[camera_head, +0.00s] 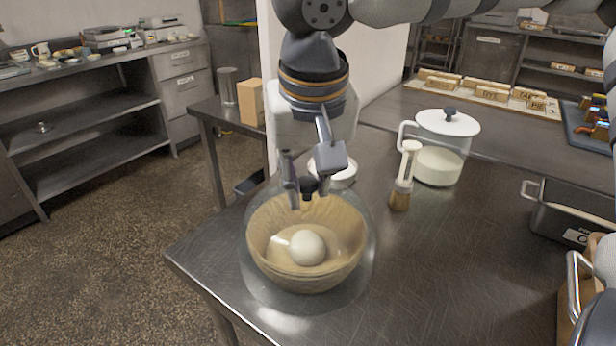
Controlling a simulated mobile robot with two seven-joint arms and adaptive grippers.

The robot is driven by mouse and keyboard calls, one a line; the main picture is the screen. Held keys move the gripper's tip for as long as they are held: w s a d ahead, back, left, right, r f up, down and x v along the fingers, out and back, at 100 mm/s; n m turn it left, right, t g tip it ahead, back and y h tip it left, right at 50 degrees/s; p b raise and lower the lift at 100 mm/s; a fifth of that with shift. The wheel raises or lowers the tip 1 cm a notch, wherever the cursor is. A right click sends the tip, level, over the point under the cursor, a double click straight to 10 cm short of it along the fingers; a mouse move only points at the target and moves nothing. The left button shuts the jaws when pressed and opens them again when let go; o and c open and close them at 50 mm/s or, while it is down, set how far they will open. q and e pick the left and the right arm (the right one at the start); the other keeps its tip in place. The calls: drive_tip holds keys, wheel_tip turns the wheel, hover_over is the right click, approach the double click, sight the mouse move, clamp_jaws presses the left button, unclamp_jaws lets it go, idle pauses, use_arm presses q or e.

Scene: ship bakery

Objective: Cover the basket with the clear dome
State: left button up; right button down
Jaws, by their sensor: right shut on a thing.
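The basket (262,222) is a round, tan, ribbed bowl near the front left corner of the metal table. A white ball and a small pale piece lie in it. The clear dome (368,252) shows as a faint see-through outline around the basket, its lower edge reaching past the basket's base. I cannot tell whether its rim touches the table. My right gripper (309,184) comes down from above and is shut on the dome's dark knob at the top.
A white-lidded clear jar (440,150) and a brush with a pale handle (404,178) stand to the right. A white dish (343,176) sits behind the dome. A grey bin (570,215) is at the right. The table's left edge is close to the dome.

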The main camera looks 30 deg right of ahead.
idle(0.3)
drive_tip(key=c, duration=0.8)
unclamp_jaws()
drive_tip(key=shift+r, duration=3.45)
drive_tip(key=shift+f, duration=0.1)
